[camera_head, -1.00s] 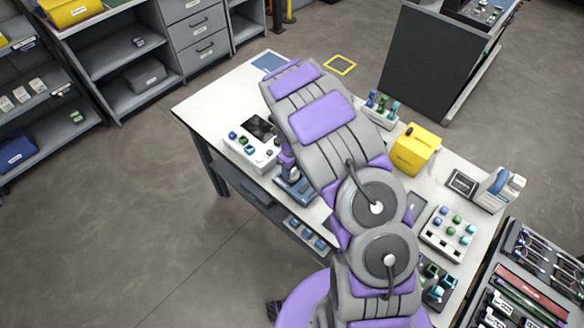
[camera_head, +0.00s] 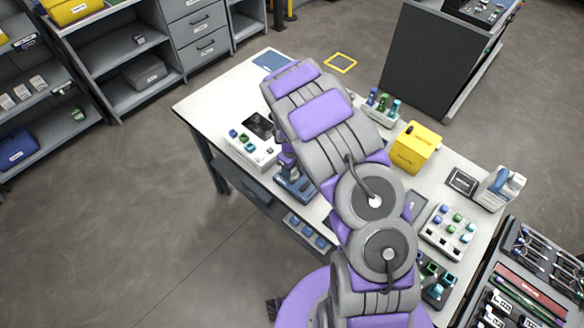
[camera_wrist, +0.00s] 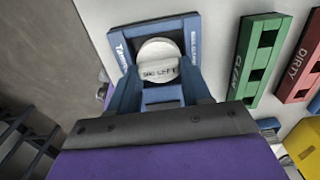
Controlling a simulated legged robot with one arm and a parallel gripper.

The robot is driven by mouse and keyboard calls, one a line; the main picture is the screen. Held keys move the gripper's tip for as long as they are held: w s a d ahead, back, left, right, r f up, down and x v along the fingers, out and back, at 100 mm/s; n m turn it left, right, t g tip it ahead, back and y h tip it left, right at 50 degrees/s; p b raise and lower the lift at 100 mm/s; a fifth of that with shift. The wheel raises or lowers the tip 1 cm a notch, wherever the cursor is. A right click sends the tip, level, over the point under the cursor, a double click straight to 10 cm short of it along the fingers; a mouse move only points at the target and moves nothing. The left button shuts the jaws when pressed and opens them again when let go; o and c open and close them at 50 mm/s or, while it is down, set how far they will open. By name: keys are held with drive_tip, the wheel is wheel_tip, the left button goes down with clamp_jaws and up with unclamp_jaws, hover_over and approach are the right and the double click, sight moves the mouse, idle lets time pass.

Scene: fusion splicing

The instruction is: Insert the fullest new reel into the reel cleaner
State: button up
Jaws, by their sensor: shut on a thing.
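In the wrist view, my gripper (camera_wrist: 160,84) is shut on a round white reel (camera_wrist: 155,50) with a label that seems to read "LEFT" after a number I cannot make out. The reel sits over a blue frame (camera_wrist: 191,34) with lettering on both side rails, which looks like the reel cleaner. I cannot tell how deep the reel sits in it. In the head view, my arm hides most of my gripper, and the blue base (camera_head: 297,186) shows at the table's left edge.
A green rack marked clean (camera_wrist: 254,57) and a red rack marked dirty (camera_wrist: 296,67) stand to the right in the wrist view. In the head view, a white device (camera_head: 250,149), a yellow box (camera_head: 413,148) and a white tray (camera_head: 447,232) stand on the table.

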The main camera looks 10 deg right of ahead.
drive_tip(key=shift+f, duration=0.2)
drive_tip(key=o, duration=1)
drive_tip(key=shift+r+p, duration=1.35)
drive_tip(key=shift+r, duration=1.65)
